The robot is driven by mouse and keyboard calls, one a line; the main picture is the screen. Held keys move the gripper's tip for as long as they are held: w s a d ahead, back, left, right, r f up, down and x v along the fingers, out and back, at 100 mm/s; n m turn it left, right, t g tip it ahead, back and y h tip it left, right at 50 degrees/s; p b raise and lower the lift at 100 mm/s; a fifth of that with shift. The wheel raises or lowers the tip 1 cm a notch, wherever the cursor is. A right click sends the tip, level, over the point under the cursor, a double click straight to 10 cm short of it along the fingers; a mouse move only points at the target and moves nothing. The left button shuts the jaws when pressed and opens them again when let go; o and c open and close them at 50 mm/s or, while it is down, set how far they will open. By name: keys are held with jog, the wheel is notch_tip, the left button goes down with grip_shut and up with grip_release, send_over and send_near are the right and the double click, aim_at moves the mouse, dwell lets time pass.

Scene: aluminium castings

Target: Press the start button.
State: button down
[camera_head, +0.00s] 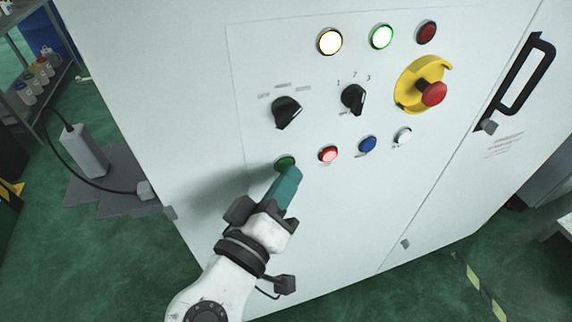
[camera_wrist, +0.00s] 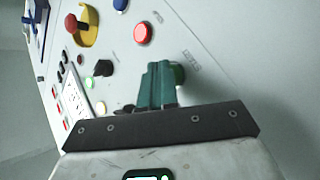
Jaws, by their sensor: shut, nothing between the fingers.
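The green push button (camera_head: 285,162) is at the left end of the lower button row on the white cabinet's panel. I take it as the start button, but its label is too small to read. My gripper (camera_head: 293,171), with teal fingers, is shut and empty. Its tips are right at the button's lower right edge in the head view. In the wrist view the green button (camera_wrist: 179,72) shows partly behind the right side of the fingertips (camera_wrist: 159,68). I cannot tell whether the tips touch it.
Beside it are a lit red button (camera_head: 328,155), a blue button (camera_head: 368,144) and a white button (camera_head: 403,135). Above are two black selectors (camera_head: 286,112) (camera_head: 354,98) and a red emergency stop (camera_head: 433,94) on yellow. A black door handle (camera_head: 516,84) sticks out at right.

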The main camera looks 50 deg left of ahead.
jog(key=shift+a, duration=0.1)
dwell(0.5)
jog(key=shift+s+d, duration=0.3)
jog(key=shift+d, duration=0.45)
jog(key=shift+s+d, duration=0.3)
jog(key=shift+d, duration=0.5)
jog(key=shift+s+d, duration=0.35)
jog(key=shift+d, duration=0.4)
jog(key=shift+s+d, duration=0.3)
jog(key=shift+d, duration=0.5)
